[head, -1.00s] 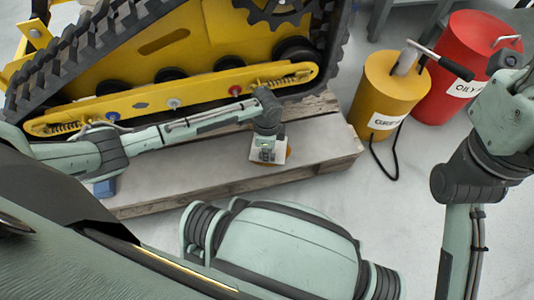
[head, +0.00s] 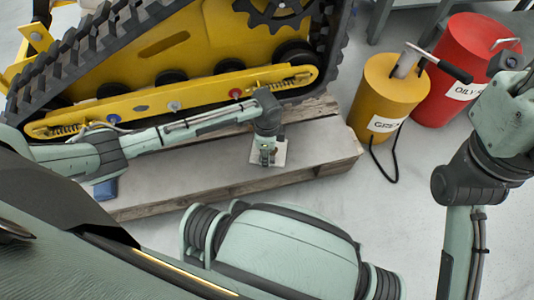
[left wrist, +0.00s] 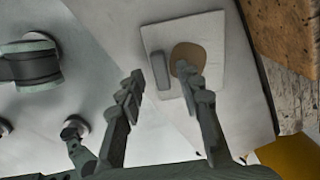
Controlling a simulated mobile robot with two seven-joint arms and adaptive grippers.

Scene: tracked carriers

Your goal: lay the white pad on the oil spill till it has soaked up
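The white pad (head: 281,156) lies flat on the grey top near the right end of the pallet, below my left gripper (head: 267,158). In the left wrist view the square pad (left wrist: 213,45) has a grey grip bar (left wrist: 161,71) and a round brown stain (left wrist: 186,55) on its upper face. My left gripper's two fingers (left wrist: 163,82) are spread, one on each side of the bar, with gaps showing. No oil shows around the pad's visible edges; what is beneath it is hidden. My right arm is at the right, but its gripper is out of view.
A yellow tracked carrier (head: 185,50) stands close behind the pad on the wooden pallet (head: 215,188). A blue object (head: 105,190) lies at the pallet's left. A yellow grease can (head: 385,100) and a red oily-waste bin (head: 462,75) stand on the floor at the right.

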